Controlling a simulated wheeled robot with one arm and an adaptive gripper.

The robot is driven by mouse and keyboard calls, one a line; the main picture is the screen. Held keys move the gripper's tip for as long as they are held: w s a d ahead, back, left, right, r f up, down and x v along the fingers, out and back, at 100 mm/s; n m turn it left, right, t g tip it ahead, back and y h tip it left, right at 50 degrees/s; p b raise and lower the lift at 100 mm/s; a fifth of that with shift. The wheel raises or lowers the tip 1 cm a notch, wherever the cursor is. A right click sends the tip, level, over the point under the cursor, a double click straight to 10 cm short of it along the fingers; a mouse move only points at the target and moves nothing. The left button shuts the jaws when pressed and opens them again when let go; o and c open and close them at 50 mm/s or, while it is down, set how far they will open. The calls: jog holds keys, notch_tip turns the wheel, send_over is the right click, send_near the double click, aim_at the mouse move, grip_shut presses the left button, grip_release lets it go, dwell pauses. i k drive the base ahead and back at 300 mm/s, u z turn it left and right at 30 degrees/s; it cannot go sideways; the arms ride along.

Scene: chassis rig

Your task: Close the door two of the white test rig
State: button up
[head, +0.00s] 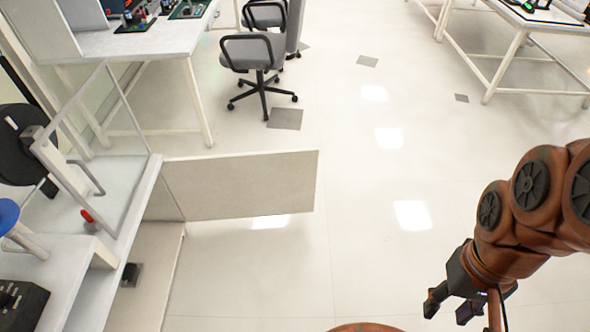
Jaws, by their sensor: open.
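The white test rig (128,218) stands at the left of the head view. A flat, pale door panel (245,186) sticks out from its side to the right over the floor, standing open. Behind its hinge side an open lower compartment (147,275) shows. I cannot read any door number. My gripper (450,309) is at the lower right, pointing down, with its two dark fingers apart and nothing between them. It is well to the right of the door's free edge and touches nothing.
A red-tipped part (88,220) and a blue round part (8,215) are on the rig's top. Beyond the door are a workbench (150,42) and grey office chairs (255,55). Another table (520,30) is at the upper right. The floor between door and gripper is clear.

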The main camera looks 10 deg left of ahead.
aim_at(256, 183)
jog(key=z, duration=0.1)
jog(key=i, duration=5)
jog(key=u, duration=5.25)
